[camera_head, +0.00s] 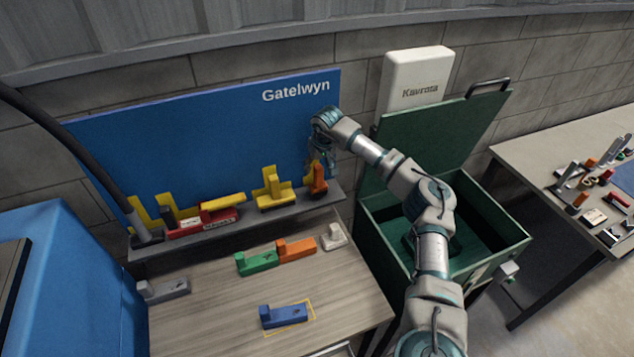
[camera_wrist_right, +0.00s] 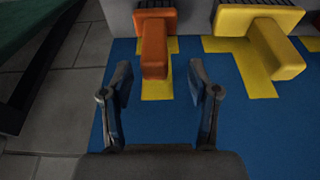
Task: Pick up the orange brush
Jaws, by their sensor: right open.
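An orange brush-like piece (camera_head: 319,178) stands at the right end of the grey shelf (camera_head: 240,226), against the blue panel. It also shows in the right wrist view (camera_wrist_right: 155,48), in front of a yellow marking. My right gripper (camera_wrist_right: 160,80) is open and empty, with its fingers apart on either side below the orange piece in that view, not closed on it. In the head view my right gripper (camera_head: 321,158) is just above the piece and partly overlaps it. Another orange piece (camera_head: 297,250) lies on the table beside a green one. My left gripper is not in view.
The blue panel (camera_head: 200,130) rises behind. An open green box (camera_head: 505,222) stands to the right. A blue piece (camera_head: 284,315) lies on the table.

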